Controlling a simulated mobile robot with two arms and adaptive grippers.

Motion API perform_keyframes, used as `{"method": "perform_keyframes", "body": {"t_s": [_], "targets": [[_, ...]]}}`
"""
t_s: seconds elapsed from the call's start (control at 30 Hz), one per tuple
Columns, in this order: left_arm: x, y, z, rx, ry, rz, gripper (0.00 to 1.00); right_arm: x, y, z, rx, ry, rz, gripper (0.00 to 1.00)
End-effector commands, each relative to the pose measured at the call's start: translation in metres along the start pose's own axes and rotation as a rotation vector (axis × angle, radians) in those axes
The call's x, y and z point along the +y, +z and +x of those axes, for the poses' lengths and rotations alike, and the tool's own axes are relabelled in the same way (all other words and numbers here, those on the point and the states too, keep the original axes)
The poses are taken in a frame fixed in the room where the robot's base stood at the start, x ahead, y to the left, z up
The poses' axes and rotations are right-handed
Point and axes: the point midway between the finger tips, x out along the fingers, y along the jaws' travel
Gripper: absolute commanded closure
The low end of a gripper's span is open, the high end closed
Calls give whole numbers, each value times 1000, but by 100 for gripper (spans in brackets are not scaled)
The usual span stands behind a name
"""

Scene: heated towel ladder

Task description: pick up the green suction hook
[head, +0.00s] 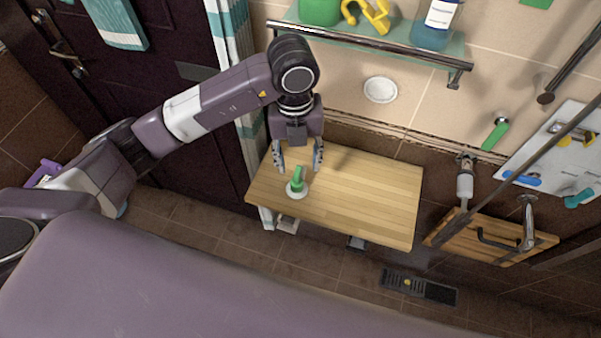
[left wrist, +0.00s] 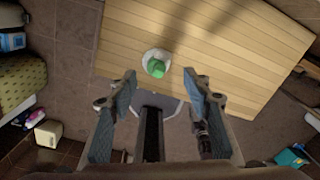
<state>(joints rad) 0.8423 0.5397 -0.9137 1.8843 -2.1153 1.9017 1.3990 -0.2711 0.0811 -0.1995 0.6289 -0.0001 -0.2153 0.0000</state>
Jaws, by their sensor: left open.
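The green suction hook (head: 297,181) stands on its pale round base near the left front edge of the wooden shelf board (head: 370,195). In the left wrist view the hook (left wrist: 156,67) shows from above, beyond and roughly between my fingertips. My left gripper (head: 298,160) is open and empty, pointing down just above and behind the hook. Its two fingers also show in the left wrist view (left wrist: 161,82), spread apart and not touching the hook. My right gripper is in neither view.
Above the board, a wall shelf with a metal rail (head: 370,44) holds a green item, a yellow item (head: 367,16) and a blue bottle (head: 437,22). A round white disc (head: 380,89) is on the wall. A second wooden rack (head: 495,238) is at right. Most of the board is clear.

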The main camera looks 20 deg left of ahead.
Motion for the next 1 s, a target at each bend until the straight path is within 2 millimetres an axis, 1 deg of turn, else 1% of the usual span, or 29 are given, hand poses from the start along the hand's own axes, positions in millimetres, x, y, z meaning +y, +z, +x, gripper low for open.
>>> {"method": "perform_keyframes", "body": {"t_s": [0.03, 0.2, 0.3, 0.4, 0.43, 0.53, 0.6, 0.67, 0.8, 0.83, 0.87, 1.0], "targets": [[1, -1, 5, 4, 4, -1, 54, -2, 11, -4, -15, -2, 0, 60], [2, -2, 23, 5, 2, 0, 54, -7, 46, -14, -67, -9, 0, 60], [4, -3, 35, 6, 3, 1, 54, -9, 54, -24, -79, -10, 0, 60], [7, -4, 51, 8, 2, 1, 54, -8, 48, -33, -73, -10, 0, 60], [6, -3, 57, 7, 1, 2, 54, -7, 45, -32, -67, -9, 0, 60], [6, -2, 68, 6, -1, 2, 54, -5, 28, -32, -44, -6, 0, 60], [5, -2, 72, 4, -2, 3, 54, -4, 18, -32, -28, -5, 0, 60], [5, -2, 73, 3, -2, 3, 54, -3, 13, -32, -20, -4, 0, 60], [5, -2, 73, 3, -3, 4, 54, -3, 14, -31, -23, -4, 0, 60], [5, -2, 73, 3, -3, 4, 56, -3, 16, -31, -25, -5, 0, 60], [5, -2, 73, 3, -3, 4, 59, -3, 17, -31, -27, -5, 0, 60], [5, -2, 73, 3, -3, 4, 74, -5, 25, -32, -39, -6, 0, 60]]}}
